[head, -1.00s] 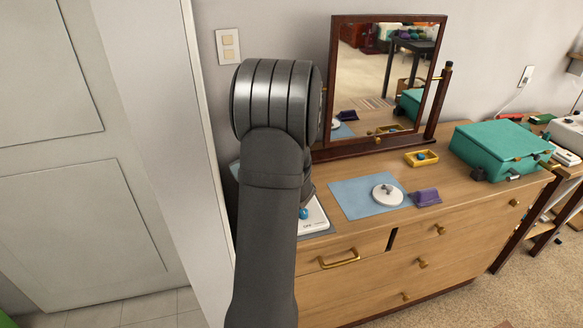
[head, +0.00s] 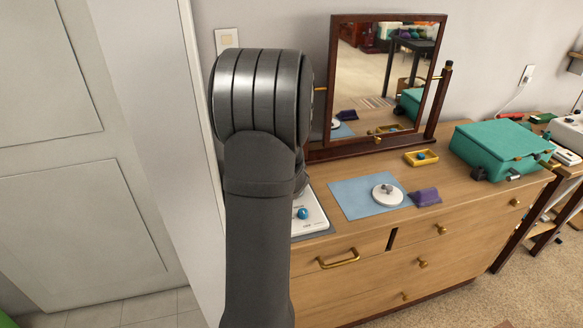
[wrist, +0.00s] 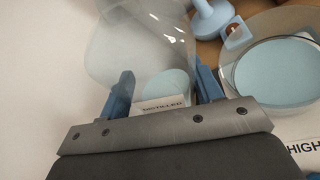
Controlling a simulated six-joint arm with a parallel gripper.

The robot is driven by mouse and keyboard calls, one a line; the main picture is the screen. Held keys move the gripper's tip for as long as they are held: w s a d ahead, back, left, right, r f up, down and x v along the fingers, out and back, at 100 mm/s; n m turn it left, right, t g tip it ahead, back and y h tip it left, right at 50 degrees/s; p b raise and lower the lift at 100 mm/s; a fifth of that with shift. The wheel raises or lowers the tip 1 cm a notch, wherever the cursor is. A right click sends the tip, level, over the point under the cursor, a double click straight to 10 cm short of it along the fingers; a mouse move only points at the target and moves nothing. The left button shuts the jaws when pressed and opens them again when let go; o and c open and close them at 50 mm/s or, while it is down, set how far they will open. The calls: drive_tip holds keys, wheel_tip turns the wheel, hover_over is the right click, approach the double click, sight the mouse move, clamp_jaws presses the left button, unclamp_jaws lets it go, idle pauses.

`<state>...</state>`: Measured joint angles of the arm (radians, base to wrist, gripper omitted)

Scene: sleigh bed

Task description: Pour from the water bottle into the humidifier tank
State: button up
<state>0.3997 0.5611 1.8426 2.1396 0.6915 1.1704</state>
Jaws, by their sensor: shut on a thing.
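In the wrist view, my gripper (wrist: 165,88) has its blue fingers shut on a clear water bottle (wrist: 140,42) with a label reading "DISTILLED". Pale blue shows low inside the bottle, between the fingers. A round, clear, open-looking vessel, apparently the humidifier tank (wrist: 228,72), stands to the right with a pale blue surface inside. It is close to the right finger, and a "HIGH" label shows below it. No stream of water is visible. In the head view my arm hides the gripper, bottle and tank.
A white flat device with a blue knob (head: 302,213) lies beside my arm on the dresser (head: 450,215). To its right are a blue cloth (head: 350,192), white round lid (head: 388,195), purple object (head: 425,197) and yellow tray (head: 421,158). A mirror (head: 375,75) stands behind.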

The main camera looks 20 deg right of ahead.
drive_tip(key=shift+a+r+n+h, duration=0.1)
drive_tip(key=shift+a+n+h, duration=0.05)
drive_tip(key=shift+n+h, duration=0.3)
drive_tip(key=shift+a+f+n+h, duration=0.15)
drive_tip(key=shift+n+h, duration=0.3)
drive_tip(key=shift+n, duration=0.25)
drive_tip(key=shift+a+f+n+h, duration=0.15)
drive_tip(key=shift+n+h, duration=0.25)
drive_tip(key=shift+n, duration=0.25)
